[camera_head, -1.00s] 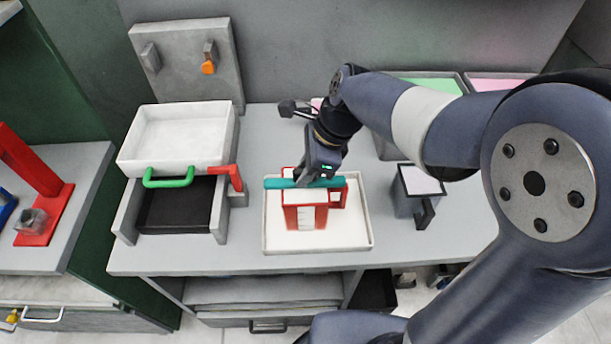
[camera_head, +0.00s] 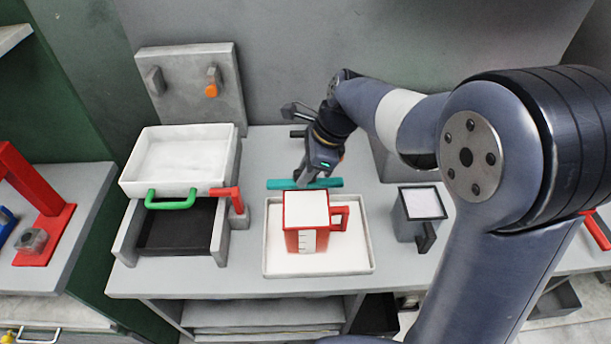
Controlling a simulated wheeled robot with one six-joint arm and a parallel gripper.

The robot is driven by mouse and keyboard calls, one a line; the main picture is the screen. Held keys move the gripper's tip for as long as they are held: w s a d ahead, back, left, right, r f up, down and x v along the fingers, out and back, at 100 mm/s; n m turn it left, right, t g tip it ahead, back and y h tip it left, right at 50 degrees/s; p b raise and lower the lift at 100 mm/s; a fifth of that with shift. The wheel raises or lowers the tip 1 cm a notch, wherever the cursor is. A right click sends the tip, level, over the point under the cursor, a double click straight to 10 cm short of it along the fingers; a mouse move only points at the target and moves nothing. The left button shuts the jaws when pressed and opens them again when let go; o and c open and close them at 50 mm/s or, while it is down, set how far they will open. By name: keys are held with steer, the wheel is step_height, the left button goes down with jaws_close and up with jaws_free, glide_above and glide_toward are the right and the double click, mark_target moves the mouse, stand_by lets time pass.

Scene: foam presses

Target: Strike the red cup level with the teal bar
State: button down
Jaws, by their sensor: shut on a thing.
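The red cup (camera_head: 292,240) stands upright in a shallow white tray (camera_head: 269,262), its handle to the right and pale scale marks on its front. White material (camera_head: 306,204) fills it and looks flat at the rim. My gripper (camera_head: 307,180) is shut on the teal bar (camera_head: 326,183), which lies crosswise just past the cup's far rim in the picture. The bar shows apart from the cup. I cannot tell its exact height; my fingertips are partly hidden.
A grey cup (camera_head: 404,222) with white content stands right of the tray. At left, a white pan (camera_head: 185,160) with a green handle sits over a dark-bottomed press (camera_head: 178,229). A grey panel (camera_head: 190,80) with an orange knob stands behind. Bare table lies in front.

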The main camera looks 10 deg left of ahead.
steer(key=shift+w+a+r+p, duration=0.1)
steer(key=shift+w+r+p, duration=0.2)
steer(key=shift+r+p, duration=0.45)
steer(key=shift+w+a+r+p, duration=0.1)
steer(key=shift+w+r+p, duration=0.15)
steer(key=shift+r+p, duration=0.5)
steer(key=shift+w+r+p, duration=0.3)
steer(key=shift+r+p, duration=0.35)
steer(key=shift+p, duration=0.15)
